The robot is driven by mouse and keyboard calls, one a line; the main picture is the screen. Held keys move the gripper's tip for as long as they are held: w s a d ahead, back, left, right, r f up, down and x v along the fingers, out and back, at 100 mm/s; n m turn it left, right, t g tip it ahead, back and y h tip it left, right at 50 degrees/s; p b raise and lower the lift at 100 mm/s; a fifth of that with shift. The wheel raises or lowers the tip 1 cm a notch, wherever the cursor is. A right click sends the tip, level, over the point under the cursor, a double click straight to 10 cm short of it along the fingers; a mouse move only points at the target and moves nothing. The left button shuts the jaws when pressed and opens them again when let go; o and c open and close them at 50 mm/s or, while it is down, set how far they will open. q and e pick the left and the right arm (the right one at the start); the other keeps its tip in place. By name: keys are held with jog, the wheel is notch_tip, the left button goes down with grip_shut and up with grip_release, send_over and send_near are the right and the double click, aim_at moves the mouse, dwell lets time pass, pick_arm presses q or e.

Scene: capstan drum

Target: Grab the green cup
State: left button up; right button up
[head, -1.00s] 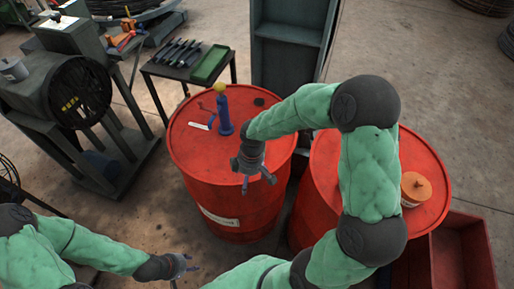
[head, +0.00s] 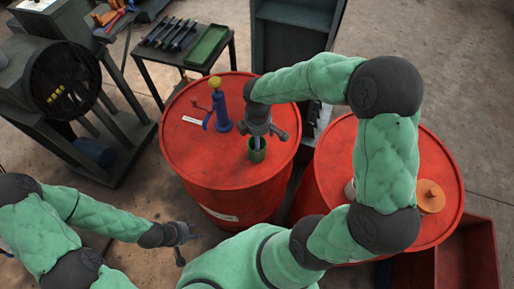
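The green cup (head: 257,155) is on top of the left red drum (head: 188,158), near its right front edge. My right gripper (head: 270,140) comes from above with its fingers spread apart. One finger overlaps the cup's mouth and the other is off to the right of the cup. I cannot tell whether that finger is inside the cup or only in front of it. My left gripper (head: 185,248) is low, in front of the left drum, with its fingers apart and nothing between them.
A blue pump with a yellow knob (head: 220,110) stands left of the cup on the same drum. The right red drum (head: 448,190) bears an orange-lidded can (head: 430,195). A dark table with a green tray (head: 206,46) is behind. A red bin (head: 468,260) is at lower right.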

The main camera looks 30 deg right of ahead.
aim_at(251, 143)
notch_tip(251, 143, down, 2)
jog(key=shift+w+f, duration=0.1)
notch_tip(251, 143, down, 5)
jog(key=shift+a+b, duration=0.1)
jog(key=shift+b, duration=0.75)
jog(key=c, duration=1.2)
